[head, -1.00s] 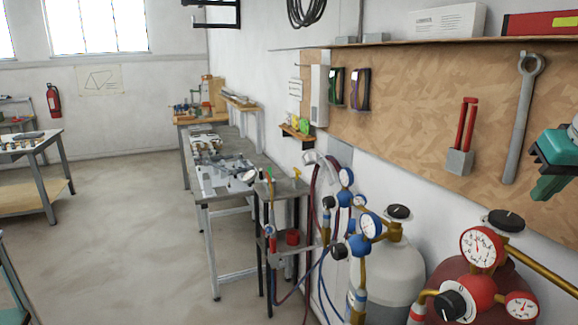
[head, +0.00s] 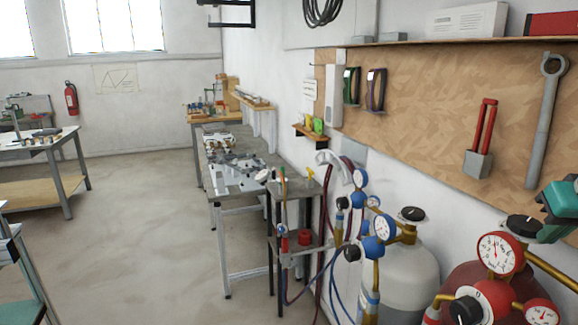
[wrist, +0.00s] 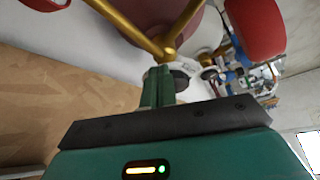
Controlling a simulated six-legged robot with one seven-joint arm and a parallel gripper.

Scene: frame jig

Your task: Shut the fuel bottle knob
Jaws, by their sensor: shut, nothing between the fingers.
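The fuel bottle (head: 484,280) is the dark red one at the lower right in the head view, partly hidden by its red-rimmed gauges. Its black knob (head: 524,226) with a white mark sits on top. My teal gripper (head: 548,234) is at the right edge, close to the knob's right and partly cut off. In the wrist view my green fingers (wrist: 158,86) are together and empty. A dark round knob (wrist: 181,82) shows just beside them, partly covered; I cannot tell whether they touch.
Red-rimmed gauges (head: 500,253) and brass pipes stand close in front of the knob. A grey bottle (head: 405,275) with its own black knob (head: 412,213) stands to the left. Open floor (head: 150,240) lies at left.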

